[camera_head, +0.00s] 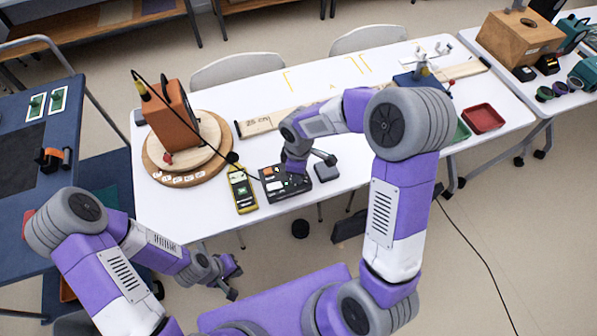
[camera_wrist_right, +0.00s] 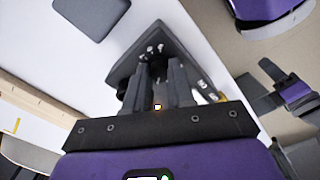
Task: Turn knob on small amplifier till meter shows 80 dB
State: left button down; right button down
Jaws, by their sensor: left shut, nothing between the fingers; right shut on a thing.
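The small amplifier (camera_head: 270,186) is a flat black box on the white table, with orange and green patches on its top. My right gripper (camera_head: 295,172) comes down onto its right part and is shut on the knob, which the fingers hide. In the right wrist view the fingers (camera_wrist_right: 158,68) meet on the dark amplifier (camera_wrist_right: 183,42). The yellow handheld meter (camera_head: 242,191) lies just left of the amplifier; its reading is too small to read. My left gripper (camera_head: 230,282) is shut and empty, low in front of the table, away from everything.
An orange-brown speaker (camera_head: 172,118) stands on a round wooden turntable (camera_head: 156,167) at the left. A wooden strip marked 25 cm (camera_head: 258,124) lies behind the amplifier. A dark pad (camera_head: 327,171) lies right of it. Red (camera_head: 483,118) and green trays sit further right.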

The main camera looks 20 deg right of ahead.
jog(key=m, duration=0.6)
jog(key=shift+m, duration=0.3)
jog(key=m, duration=0.5)
jog(key=m+p, duration=0.1)
jog(key=m, duration=0.4)
jog(key=shift+m, duration=0.4)
jog(key=m+p, duration=0.2)
jog(key=m, duration=0.2)
jog(key=shift+d+m+p, duration=0.1)
jog(key=shift+m+p, duration=0.25)
jog(key=shift+m, duration=0.05)
jog(key=c, duration=1)
grip_release()
jog(key=shift+o, duration=0.2)
